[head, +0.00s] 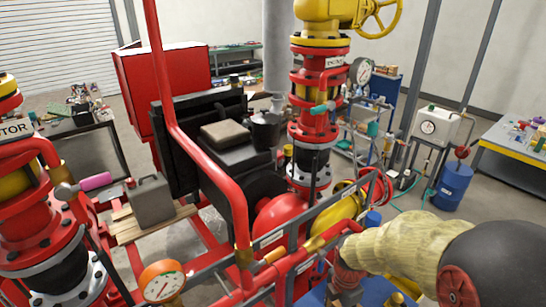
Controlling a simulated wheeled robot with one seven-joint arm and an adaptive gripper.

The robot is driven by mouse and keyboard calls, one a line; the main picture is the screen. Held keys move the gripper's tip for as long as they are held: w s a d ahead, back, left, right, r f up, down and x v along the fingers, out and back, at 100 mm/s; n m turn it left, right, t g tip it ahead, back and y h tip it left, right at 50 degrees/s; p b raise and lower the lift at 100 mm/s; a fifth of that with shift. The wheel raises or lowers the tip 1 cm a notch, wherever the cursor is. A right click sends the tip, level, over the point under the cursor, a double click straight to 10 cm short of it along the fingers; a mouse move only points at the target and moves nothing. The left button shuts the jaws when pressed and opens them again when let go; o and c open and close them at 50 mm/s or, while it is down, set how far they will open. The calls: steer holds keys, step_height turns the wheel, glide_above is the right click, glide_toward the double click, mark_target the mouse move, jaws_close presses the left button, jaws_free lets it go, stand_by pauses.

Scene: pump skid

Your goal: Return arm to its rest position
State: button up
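My arm (415,245) comes in from the lower right, with a dark rounded joint and a beige sleeve. It reaches left to the red pipework at the bottom middle. My gripper (346,283) seems to be the small dark reddish part at the sleeve's left end, beside the red pipe (290,265). Its fingers cannot be made out, so I cannot tell whether it is open or touches or holds anything.
An orange-rimmed gauge (162,281) stands in front. Red flanged columns stand at left (40,215) and centre (314,120). A grey can (151,199) sits on wood planks. A blue drum (454,187) and yellow-edged workbench (514,160) are at right. Some floor is clear between.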

steer(key=s+r+m+t+b, duration=0.3)
steer(key=s+r+m+b, duration=0.2)
steer(key=m+b, duration=0.3)
steer(key=s+r+m+t+b, duration=0.2)
steer(key=s+r+m+b, duration=0.3)
steer(key=m, duration=0.9)
steer(key=s+b, duration=0.3)
steer(key=shift+a+t, duration=0.15)
steer(key=shift+t, duration=0.25)
